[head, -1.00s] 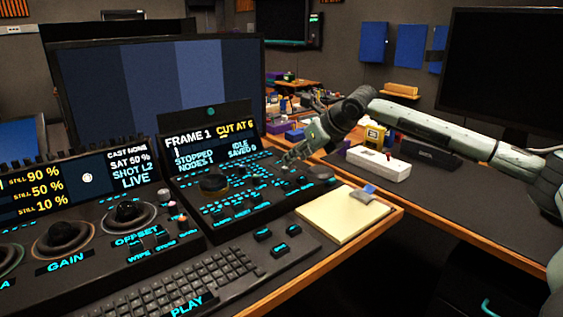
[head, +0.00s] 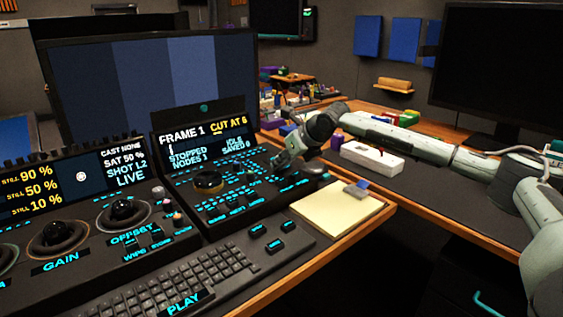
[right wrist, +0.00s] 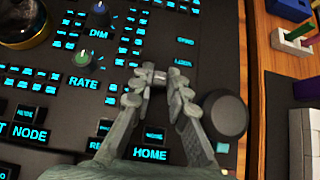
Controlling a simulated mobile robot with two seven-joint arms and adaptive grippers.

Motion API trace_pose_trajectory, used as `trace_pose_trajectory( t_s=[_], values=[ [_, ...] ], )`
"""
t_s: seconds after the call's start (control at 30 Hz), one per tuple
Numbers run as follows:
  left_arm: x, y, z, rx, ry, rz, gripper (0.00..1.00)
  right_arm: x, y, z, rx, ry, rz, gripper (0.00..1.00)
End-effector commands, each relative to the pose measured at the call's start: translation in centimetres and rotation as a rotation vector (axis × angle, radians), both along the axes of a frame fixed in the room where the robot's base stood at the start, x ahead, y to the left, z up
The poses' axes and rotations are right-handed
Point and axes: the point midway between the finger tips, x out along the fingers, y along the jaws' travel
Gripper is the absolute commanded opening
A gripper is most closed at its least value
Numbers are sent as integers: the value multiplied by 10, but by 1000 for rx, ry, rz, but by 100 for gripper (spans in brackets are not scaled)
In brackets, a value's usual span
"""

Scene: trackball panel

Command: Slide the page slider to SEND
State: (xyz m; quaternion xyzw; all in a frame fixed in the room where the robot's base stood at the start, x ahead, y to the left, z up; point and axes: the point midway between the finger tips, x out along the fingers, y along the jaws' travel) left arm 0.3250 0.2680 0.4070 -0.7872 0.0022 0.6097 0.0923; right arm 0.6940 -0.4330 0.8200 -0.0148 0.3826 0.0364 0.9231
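The right control panel (head: 163,198) has a screen (head: 205,140) reading FRAME 1, CUT AT 6, STOPPED, IDLE. My right gripper (head: 282,160) is down at this panel's right part in the head view, where its fingertips are hard to make out. In the right wrist view its fingertips (right wrist: 159,77) point at the panel, close together, with a small grey piece (right wrist: 159,78) between them. I cannot tell if that piece is the page slider's cap or if the fingers press on it. No SEND label is readable. My left gripper is not in view.
A RATE knob (right wrist: 82,60) and a DIM knob (right wrist: 98,17) stand left of the fingers. A round black knob (right wrist: 226,117) is close by the right finger. A HOME key (right wrist: 150,153) lies below. A yellow pad (head: 338,207) lies at the desk's right.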

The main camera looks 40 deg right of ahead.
Motion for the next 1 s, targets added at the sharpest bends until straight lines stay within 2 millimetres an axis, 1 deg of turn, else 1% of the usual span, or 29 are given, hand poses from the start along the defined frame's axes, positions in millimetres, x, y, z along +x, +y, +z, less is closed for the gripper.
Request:
trace_pose_trajectory(
  t_s=[0.37,0.43,0.47,0.57,0.7,0.8,0.9,1.0],
  values=[
    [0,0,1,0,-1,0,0,0,0,0,-1,0,-1,0],
    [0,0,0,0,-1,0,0,3,0,0,1,-2,-1,0],
    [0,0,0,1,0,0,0,6,1,1,1,-3,-1,0],
    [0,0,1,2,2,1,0,25,2,1,3,-6,-1,0],
    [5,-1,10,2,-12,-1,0,54,5,2,5,-6,-3,0],
    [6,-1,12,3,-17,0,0,68,5,2,2,-5,-3,0],
    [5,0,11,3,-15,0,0,74,5,2,0,-3,-1,0],
    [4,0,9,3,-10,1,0,75,5,2,-1,-4,-1,0]
  ],
)
